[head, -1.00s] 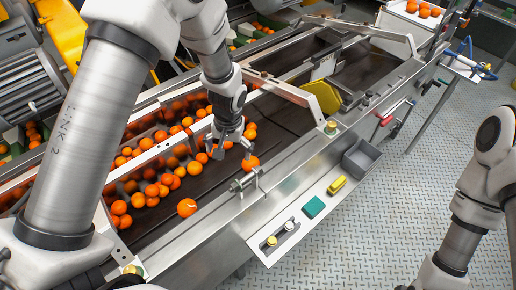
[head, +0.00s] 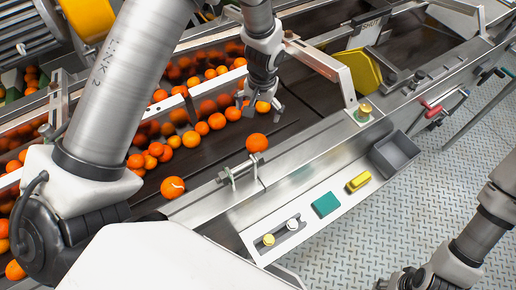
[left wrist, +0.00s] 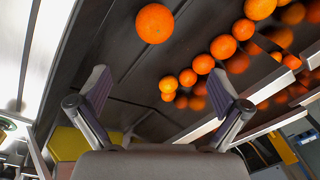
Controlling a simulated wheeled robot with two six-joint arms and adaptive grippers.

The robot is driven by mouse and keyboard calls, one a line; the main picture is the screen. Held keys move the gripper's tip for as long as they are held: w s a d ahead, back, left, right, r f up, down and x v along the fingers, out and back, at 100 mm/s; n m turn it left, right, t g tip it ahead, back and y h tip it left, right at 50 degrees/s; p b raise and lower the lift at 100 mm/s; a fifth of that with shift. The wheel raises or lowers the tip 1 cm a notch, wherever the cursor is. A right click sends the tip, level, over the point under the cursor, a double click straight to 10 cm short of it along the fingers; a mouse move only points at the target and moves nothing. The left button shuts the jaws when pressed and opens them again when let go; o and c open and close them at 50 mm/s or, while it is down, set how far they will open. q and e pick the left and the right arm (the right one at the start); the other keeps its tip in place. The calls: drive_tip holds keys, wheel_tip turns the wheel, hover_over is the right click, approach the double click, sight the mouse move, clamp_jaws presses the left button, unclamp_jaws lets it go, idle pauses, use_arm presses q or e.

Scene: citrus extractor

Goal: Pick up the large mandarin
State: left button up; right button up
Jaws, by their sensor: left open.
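Two mandarins lie apart from the others near the front edge of the dark belt (head: 215,150) in the head view. One mandarin with a white mark (head: 172,187) looks slightly the larger; the other, plain orange mandarin (head: 257,142) lies nearer my gripper. I cannot tell for sure which is the large one. My left gripper (head: 262,104) is open and empty above the belt, beyond the plain mandarin. A single mandarin (left wrist: 154,23) lies past the fingertips there.
Several mandarins (head: 217,121) lie along the belt's far side by a metal rail. A metal bracket (head: 325,65), a yellow plate (head: 358,72) and a small clamp (head: 240,172) stand around the belt. A grey bin (head: 395,153) sits on the front ledge.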

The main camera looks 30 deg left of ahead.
use_arm(q)
drive_tip(key=b, duration=0.8)
approach(258, 140)
drive_tip(key=f, duration=0.5)
drive_tip(key=shift+w+a+f, duration=0.2)
drive_tip(key=shift+a+f, duration=0.05)
drive_tip(key=shift+a, duration=0.15)
wheel_tip(258, 140, down, 7)
drive_tip(key=shift+s+a+f+p, duration=0.1)
drive_tip(key=shift+a+f+p, duration=0.05)
drive_tip(key=shift+p, duration=0.5)
drive_tip(key=c, duration=1.3)
use_arm(e)
wheel_tip(258, 140, down, 9)
